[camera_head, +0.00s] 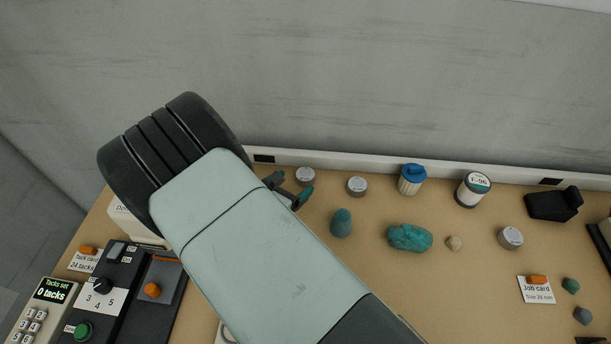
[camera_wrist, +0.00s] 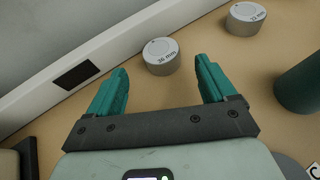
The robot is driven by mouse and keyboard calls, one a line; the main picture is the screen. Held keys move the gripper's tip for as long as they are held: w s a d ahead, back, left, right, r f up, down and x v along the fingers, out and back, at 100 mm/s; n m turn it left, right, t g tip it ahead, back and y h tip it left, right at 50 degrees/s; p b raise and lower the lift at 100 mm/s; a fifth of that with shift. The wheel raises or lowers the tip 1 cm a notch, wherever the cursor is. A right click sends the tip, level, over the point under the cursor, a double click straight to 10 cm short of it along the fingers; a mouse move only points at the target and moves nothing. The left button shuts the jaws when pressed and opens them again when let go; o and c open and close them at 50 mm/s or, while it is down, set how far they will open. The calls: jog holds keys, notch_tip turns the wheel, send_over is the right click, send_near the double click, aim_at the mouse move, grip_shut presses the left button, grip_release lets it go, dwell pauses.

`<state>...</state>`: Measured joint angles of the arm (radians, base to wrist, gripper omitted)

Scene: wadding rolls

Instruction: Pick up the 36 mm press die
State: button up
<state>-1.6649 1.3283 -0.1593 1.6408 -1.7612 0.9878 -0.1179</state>
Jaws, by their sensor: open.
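In the head view my gripper (camera_head: 290,188) is partly hidden by my arm. A second similar die (camera_wrist: 246,18) stands to the right, also in the head view (camera_head: 357,187).
A third grey cylinder (camera_head: 511,238) stands farther right. The white ledge (camera_wrist: 120,48) runs behind the die. A control panel (camera_head: 122,290) stands at left.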

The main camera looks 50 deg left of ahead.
aim_at(303, 177)
jog(key=x, duration=0.5)
jog(key=shift+w, duration=0.15)
jog(key=shift+c, duration=0.3)
